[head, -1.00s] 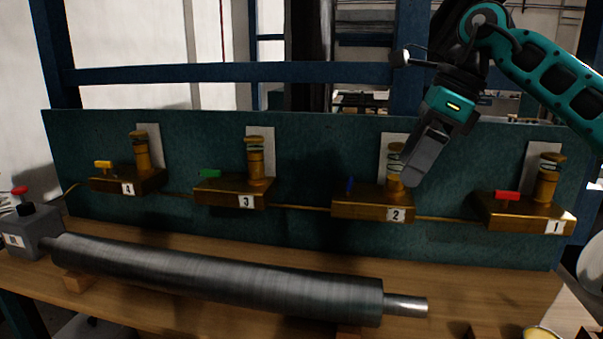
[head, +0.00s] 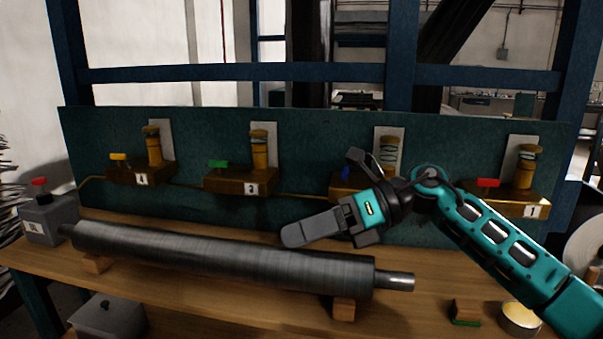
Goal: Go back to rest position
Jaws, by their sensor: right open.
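My right gripper (head: 290,236) is over the back edge of the grey roll, in front of the green panel, with its fingers pointing left. Its fingers overlap in this view, and nothing shows held in it. My right arm comes in from the lower right and passes in front of the box numbered 2 (head: 345,186), partly hiding it. The grey roll (head: 220,262) lies on wooden blocks on the table. My left gripper is not in view.
The green panel (head: 300,130) carries brass boxes with coloured levers: yellow (head: 120,157), green (head: 218,164), blue and red (head: 488,183). A grey box with a red knob (head: 40,184) stands at the left. A round tin (head: 520,318) and wooden block (head: 466,311) sit at the right front.

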